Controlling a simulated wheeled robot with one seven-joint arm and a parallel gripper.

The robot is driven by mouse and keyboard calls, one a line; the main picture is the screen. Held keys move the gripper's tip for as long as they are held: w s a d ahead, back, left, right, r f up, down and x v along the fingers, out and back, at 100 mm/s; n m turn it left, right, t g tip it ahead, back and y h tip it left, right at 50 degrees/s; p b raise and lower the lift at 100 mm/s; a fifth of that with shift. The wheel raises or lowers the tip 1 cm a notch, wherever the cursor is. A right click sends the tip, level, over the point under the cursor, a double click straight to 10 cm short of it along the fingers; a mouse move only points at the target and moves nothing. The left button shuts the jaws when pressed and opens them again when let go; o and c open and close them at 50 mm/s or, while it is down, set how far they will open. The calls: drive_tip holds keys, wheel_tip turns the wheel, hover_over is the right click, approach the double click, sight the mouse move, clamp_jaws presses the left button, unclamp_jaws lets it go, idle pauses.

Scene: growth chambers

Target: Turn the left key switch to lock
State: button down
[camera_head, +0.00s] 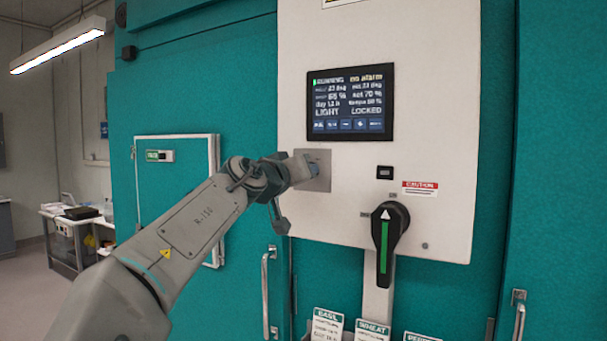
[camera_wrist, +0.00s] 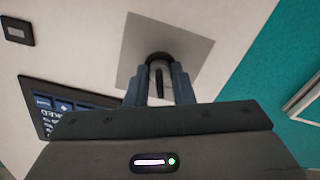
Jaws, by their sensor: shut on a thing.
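The left key switch (camera_wrist: 159,72) is a round dark collar with a light key grip, set in a square grey metal plate (camera_wrist: 197,46) on the white panel. In the wrist view my gripper (camera_wrist: 159,88) has one blue-grey finger on each side of the key grip and is shut on it. In the head view my gripper (camera_head: 313,171) reaches the same grey plate (camera_head: 322,183), left of and below the screen. My wrist and fingers hide most of the switch there. The screen (camera_head: 350,102) shows "RUNNING", "no alarm" and "LOCKED".
A black rotary handle with a green stripe (camera_head: 384,240) sits lower right on the white panel (camera_head: 445,130), under a small black display (camera_head: 384,172) and a red caution label (camera_head: 420,187). A hatch (camera_head: 176,185) and a vertical door handle (camera_head: 267,290) are on the teal wall.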

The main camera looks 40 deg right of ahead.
drive_tip(key=shift+n, duration=0.9)
drive_tip(key=c, duration=1.6)
unclamp_jaws()
drive_tip(key=shift+a, duration=0.1)
drive_tip(key=b+v, duration=0.4)
drive_tip(key=v, duration=0.9)
drive_tip(key=shift+s+a, duration=0.25)
